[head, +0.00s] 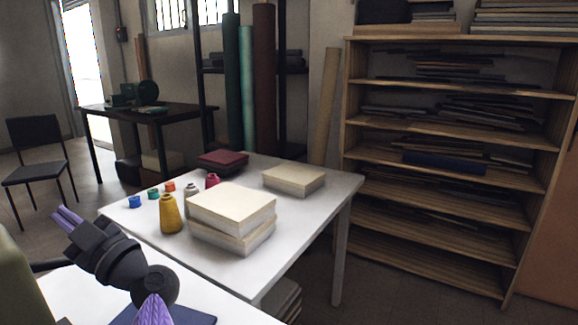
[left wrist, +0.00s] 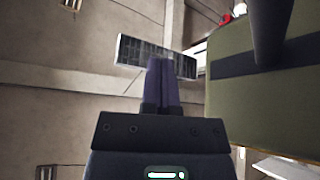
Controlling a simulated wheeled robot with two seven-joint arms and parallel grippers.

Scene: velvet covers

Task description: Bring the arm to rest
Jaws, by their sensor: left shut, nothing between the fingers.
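My left gripper (head: 67,218) is at the lower left of the head view, raised above the near white table. Its purple fingers are together and hold nothing. The left wrist view shows the same closed fingers (left wrist: 162,82) in front of bare wall or ceiling and a window-like panel (left wrist: 135,50). A purple part (head: 152,310), possibly of my own arm or hand, shows at the bottom edge of the head view. I cannot see my right gripper clearly.
The white table (head: 300,240) holds two stacked cream blocks (head: 232,212), another cream stack (head: 293,179), a dark red stack (head: 222,160), a yellow cone (head: 171,213) and several small spools. A dark blue sheet (head: 195,317) lies near the bottom. A wooden shelf (head: 450,135) stands right.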

